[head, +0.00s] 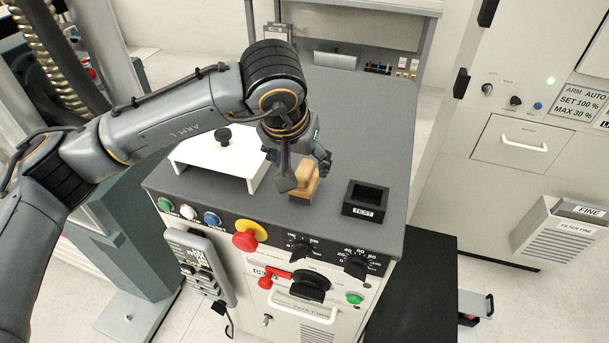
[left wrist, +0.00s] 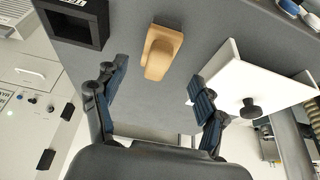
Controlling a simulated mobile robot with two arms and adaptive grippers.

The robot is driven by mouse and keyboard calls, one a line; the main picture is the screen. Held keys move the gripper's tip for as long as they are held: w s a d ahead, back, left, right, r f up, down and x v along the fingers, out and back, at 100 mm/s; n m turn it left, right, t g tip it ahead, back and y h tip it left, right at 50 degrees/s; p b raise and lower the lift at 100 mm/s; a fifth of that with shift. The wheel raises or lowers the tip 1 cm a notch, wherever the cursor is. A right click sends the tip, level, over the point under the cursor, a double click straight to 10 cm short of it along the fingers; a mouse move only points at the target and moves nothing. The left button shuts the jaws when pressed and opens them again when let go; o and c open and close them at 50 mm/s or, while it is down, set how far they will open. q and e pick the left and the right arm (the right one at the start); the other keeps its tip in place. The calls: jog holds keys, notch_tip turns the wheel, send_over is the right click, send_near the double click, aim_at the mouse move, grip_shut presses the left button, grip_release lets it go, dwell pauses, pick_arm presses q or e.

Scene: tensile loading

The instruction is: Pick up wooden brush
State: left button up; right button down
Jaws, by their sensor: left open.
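The wooden brush (head: 305,180) stands on the grey top of the machine cabinet, left of a black box. My left gripper (head: 300,172) is just beside and behind it in the head view, partly covering its left side. In the left wrist view the tan brush (left wrist: 160,52) lies ahead of the open fingers (left wrist: 158,90), about midway between them sideways. The fingers are apart from it and hold nothing. My right gripper is in neither view.
The black box labelled TEST (head: 366,199) stands right of the brush. A white plate with a black knob (head: 215,158) lies to the left. The cabinet's front edge carries buttons and a red emergency knob (head: 245,240). The grey top (head: 370,110) behind is clear.

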aim_at(303, 169)
pick_arm(q)
jog(key=shift+w+d+f, duration=0.1)
jog(key=shift+f, duration=0.25)
jog(key=p+x, duration=0.3)
jog(key=x, duration=0.1)
jog(key=shift+w+d+f, duration=0.15)
jog(key=shift+w+f, duration=0.1)
jog(key=shift+w, duration=0.05)
jog(key=shift+w+f, duration=0.15)
jog(key=shift+f, duration=0.2)
jog(key=shift+c, duration=0.4)
jog(key=c, duration=1.2)
jog(key=shift+r, duration=0.1)
